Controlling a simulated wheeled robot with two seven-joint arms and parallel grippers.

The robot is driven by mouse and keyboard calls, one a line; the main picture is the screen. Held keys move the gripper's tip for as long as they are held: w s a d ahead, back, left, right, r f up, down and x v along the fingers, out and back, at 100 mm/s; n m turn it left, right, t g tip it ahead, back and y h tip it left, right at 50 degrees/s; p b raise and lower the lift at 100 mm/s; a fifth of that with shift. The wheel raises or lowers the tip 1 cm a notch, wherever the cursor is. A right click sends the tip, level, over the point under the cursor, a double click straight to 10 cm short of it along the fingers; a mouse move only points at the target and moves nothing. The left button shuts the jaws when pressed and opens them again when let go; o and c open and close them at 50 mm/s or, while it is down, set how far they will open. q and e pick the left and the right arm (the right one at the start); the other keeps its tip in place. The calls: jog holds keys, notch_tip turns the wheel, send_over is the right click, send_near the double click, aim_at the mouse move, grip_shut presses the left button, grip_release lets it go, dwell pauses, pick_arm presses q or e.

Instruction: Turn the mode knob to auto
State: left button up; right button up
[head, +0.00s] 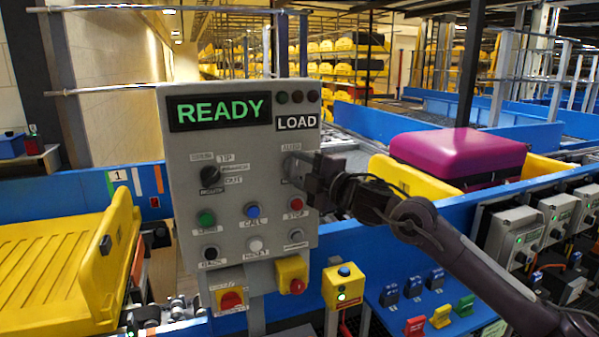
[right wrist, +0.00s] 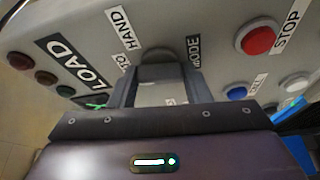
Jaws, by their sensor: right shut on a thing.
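The grey control panel (head: 265,205) stands in the middle of the head view, with its display reading READY. The mode knob (right wrist: 158,55) is grey and round and shows in the right wrist view, between the labels HAND, MODE and one partly hidden that ends in TO. My right gripper (head: 301,170) is at the panel's upper right, just below the AUTO label (head: 291,147). In the right wrist view its fingers (right wrist: 158,78) are shut on the knob, one on each side. The gripper hides most of the knob in the head view, and its pointing direction is unclear.
A STOP button (head: 296,204) and CALL button (head: 252,211) sit just below my gripper. A black selector (head: 211,174) is to the left. A yellow tray (head: 60,265) lies left, and a magenta case (head: 460,152) rests in another yellow tray behind my right arm.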

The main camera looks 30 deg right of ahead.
jog(key=shift+n+g, duration=0.4)
jog(key=shift+n, duration=0.4)
jog(key=o, duration=1)
jog(key=shift+s+d+f+b, duration=0.15)
jog(key=shift+s+f+b, duration=0.1)
jog(key=shift+s+b, duration=0.3)
jog(key=shift+s+d+r+b, duration=0.1)
jog(key=shift+s+d+b, duration=0.05)
jog(key=shift+s+b, duration=0.8)
jog(key=shift+s+d+r+b, duration=0.1)
jog(key=shift+s+d+b, duration=0.1)
jog(key=shift+s+b, duration=0.8)
jog(key=shift+s+d+r+b, duration=0.15)
jog(key=shift+s+b, duration=0.35)
jog(key=shift+s, duration=0.9)
